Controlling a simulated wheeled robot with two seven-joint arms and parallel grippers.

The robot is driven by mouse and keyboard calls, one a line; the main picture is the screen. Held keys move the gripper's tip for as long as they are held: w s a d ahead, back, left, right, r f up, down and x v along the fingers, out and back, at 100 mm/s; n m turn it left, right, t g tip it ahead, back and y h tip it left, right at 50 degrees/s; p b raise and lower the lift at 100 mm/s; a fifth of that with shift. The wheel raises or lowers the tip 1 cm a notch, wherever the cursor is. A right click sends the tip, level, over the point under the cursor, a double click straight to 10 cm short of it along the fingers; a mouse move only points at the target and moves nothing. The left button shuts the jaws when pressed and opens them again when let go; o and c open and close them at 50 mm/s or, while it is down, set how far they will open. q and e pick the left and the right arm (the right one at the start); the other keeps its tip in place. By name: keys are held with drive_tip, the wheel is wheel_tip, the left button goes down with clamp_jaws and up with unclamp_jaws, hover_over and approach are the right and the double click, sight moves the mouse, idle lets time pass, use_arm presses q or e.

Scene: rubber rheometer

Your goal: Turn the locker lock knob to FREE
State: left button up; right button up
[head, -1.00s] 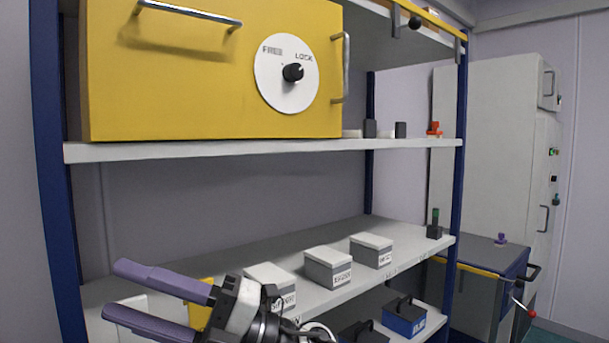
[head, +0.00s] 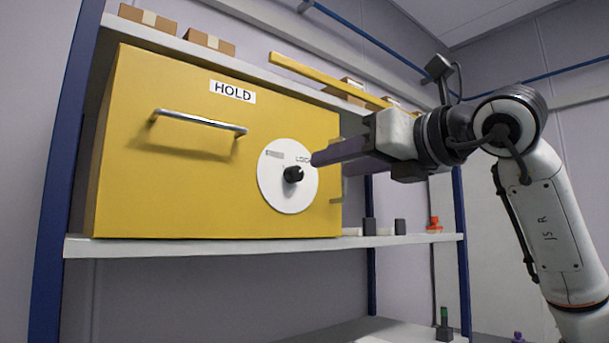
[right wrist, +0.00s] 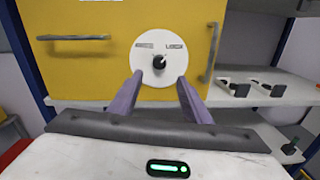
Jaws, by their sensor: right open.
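The black lock knob (head: 293,174) sits at the centre of a white round dial (head: 284,196) on the front of the yellow locker (head: 190,200). The dial has a FREE label at upper left and a LOCK label at upper right; the knob's pointer appears turned toward LOCK. My right gripper (head: 316,163) is at the dial's right side in the head view, its purple fingers aimed at the locker. In the right wrist view the knob (right wrist: 160,63) shows ahead, between the open, empty fingers and apart from them. My left gripper is out of view.
The locker has a horizontal handle (head: 198,122) at left and a vertical handle (right wrist: 209,52) at right, near the dial. It stands on a white shelf (head: 200,247). Small dark blocks (head: 369,227) and an orange item (head: 434,224) are to its right. Cardboard boxes (head: 208,42) sit above.

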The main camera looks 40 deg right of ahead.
sight(298, 174)
drive_tip(key=w, duration=0.3)
drive_tip(key=w+p, duration=0.1)
drive_tip(key=w, duration=0.4)
drive_tip(key=shift+w+a+p, duration=0.25)
drive_tip(key=shift+w+p, duration=0.05)
drive_tip(key=shift+w, duration=0.7)
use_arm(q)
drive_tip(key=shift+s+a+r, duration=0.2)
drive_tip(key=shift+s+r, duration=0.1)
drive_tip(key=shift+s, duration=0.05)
use_arm(e)
drive_tip(key=c, duration=1)
drive_tip(key=shift+c, duration=0.2)
